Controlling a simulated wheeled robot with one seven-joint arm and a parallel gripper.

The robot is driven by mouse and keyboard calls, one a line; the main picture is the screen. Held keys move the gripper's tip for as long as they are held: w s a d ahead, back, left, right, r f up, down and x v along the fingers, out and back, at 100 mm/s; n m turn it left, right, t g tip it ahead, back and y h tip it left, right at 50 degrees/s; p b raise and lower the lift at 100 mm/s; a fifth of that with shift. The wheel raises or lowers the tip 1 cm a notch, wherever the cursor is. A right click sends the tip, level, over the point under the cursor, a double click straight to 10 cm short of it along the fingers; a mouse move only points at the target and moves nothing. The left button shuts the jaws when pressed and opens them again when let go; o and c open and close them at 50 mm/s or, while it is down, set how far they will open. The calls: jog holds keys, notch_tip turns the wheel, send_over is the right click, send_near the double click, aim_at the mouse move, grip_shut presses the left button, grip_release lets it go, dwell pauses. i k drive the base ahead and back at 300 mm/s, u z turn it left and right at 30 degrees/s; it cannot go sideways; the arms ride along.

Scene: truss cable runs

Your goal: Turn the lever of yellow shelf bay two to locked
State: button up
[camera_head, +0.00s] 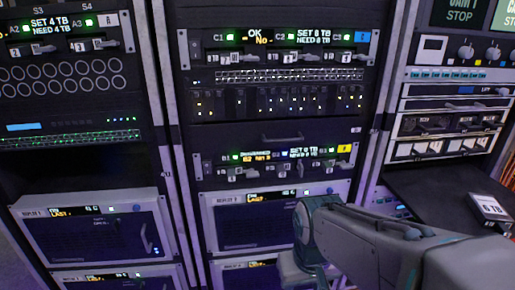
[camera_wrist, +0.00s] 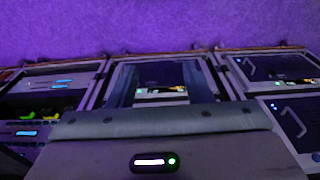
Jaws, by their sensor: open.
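The yellow shelf (camera_head: 210,170) is a dark strip in the middle rack with a yellow tag (camera_head: 344,148) at its right end. Its green and amber display labels bays B1, B2 and B3, and small light levers sit below. The bay two lever (camera_head: 281,176) is near the middle of the strip; its exact angle is too small to read. My arm comes in from the lower right, below the shelf, and my fingers cannot be made out there. In the wrist view my gripper (camera_wrist: 160,82) is open, with two dark fingers apart and nothing seen between them.
A similar shelf with a blue tag (camera_head: 361,37) is higher in the middle rack. Below the yellow shelf are grey-framed units (camera_head: 250,222), partly behind my arm. A left rack (camera_head: 70,90) and a right rack with knobs (camera_head: 465,52) flank it. A boxed label (camera_head: 488,208) lies at right.

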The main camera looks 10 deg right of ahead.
aim_at(299, 166)
jog(key=z, duration=1.5)
jog(key=k, duration=0.75)
jog(key=u, duration=0.4)
